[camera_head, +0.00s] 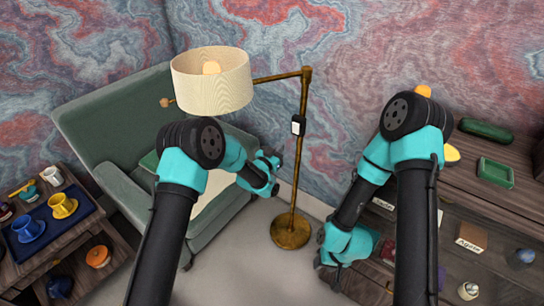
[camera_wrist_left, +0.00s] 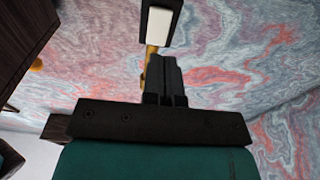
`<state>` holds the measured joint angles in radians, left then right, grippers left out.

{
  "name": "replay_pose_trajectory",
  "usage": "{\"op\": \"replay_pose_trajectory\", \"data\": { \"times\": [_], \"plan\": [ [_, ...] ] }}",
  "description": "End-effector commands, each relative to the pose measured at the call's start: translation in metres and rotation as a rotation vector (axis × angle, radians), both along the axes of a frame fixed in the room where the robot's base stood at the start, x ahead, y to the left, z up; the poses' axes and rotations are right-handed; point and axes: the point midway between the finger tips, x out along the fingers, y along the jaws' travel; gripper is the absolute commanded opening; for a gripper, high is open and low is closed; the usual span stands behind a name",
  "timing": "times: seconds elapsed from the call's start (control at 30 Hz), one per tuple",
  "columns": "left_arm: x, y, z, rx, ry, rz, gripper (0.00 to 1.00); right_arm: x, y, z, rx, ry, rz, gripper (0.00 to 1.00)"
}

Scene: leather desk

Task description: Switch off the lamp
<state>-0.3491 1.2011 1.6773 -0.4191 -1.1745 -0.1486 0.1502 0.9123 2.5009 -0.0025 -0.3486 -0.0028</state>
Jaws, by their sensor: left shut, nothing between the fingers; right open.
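The floor lamp has a cream drum shade (camera_head: 212,84) with a warm-toned bulb showing at its top, a brass pole (camera_head: 302,150) and a round brass base (camera_head: 290,231). A small dark box with a white switch face (camera_head: 296,126) sits on the pole. It also shows at the top of the left wrist view (camera_wrist_left: 160,24). My left gripper (camera_wrist_left: 163,65) is shut and empty, its tips just below the switch box in that view; contact cannot be made out. In the head view it is left of the pole. My right gripper (camera_head: 322,262) is low beside the shelf, its fingers mostly hidden.
A green armchair (camera_head: 115,120) stands behind my left arm. A side table with a blue tray (camera_head: 85,208) and cups is at left. A wooden shelf unit (camera_head: 470,195) with green trays fills the right. Bare floor lies around the lamp base.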

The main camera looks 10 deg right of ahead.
Motion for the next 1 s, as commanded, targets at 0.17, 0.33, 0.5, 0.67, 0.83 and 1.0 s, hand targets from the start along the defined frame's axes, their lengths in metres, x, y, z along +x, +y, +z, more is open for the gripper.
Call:
{"op": "replay_pose_trajectory", "data": {
  "times": [0.17,0.33,0.5,0.67,0.83,1.0],
  "plan": [
    [-0.02,0.019,-0.003,0.001,0.001,0.0,0.0,0.0,0.0,0.0,0.0,0.0,0.0,0.43],
    [-0.031,0.029,-0.004,0.0,0.0,-0.001,0.0,0.0,0.0,0.0,0.0,0.0,0.0,0.43],
    [-0.033,0.031,-0.004,0.001,-0.001,-0.001,0.0,0.0,0.0,0.0,0.0,0.0,0.0,0.43],
    [-0.033,0.031,-0.004,0.001,-0.001,0.0,0.0,0.0,0.0,0.0,0.0,0.0,0.0,0.43],
    [-0.033,0.03,-0.004,0.001,-0.001,0.0,0.0,0.0,0.0,0.0,0.0,0.0,0.0,0.43],
    [-0.034,0.041,-0.012,0.012,0.034,0.013,0.0,0.0,0.0,0.0,0.0,0.0,0.0,0.43]
  ]
}}
